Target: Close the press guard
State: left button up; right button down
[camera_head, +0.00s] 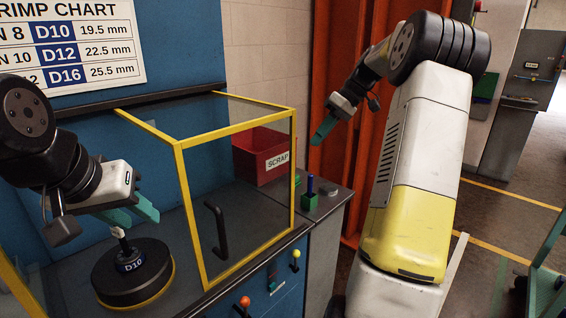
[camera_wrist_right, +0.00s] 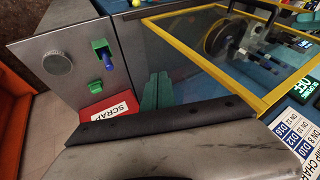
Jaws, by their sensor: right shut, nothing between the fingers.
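The press guard (camera_head: 187,205) is a clear box with a yellow frame. It stands on the bench to the right of a round black die marked D10 (camera_head: 130,285). A black handle (camera_head: 217,232) is on its front panel. The guard's yellow frame also shows in the right wrist view (camera_wrist_right: 205,73). My left gripper (camera_head: 143,214) has its teal fingers apart, just above the die and left of the guard, away from the handle. My right gripper (camera_head: 323,132) is shut and empty, raised right of the guard; its fingers show in the right wrist view (camera_wrist_right: 157,91).
A red scrap bin (camera_head: 262,150) stands behind the guard. A green block with a blue pin (camera_head: 310,198) sits on the grey cabinet at right. Orange and yellow knobs (camera_head: 295,256) are on the blue bench front. A crimp chart (camera_head: 70,42) hangs behind.

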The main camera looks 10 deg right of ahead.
aim_at(291, 167)
jog(key=shift+s+a+r+x, duration=0.15)
jog(key=shift+a+x, duration=0.05)
jog(key=shift+x, duration=1.75)
jog(key=shift+s+a+r+x, duration=0.15)
jog(key=shift+a+x, duration=0.1)
jog(key=shift+x, duration=1.65)
jog(key=shift+s+a+r+x, duration=0.1)
jog(key=shift+a+r+x, duration=0.1)
jog(key=shift+x, duration=1.75)
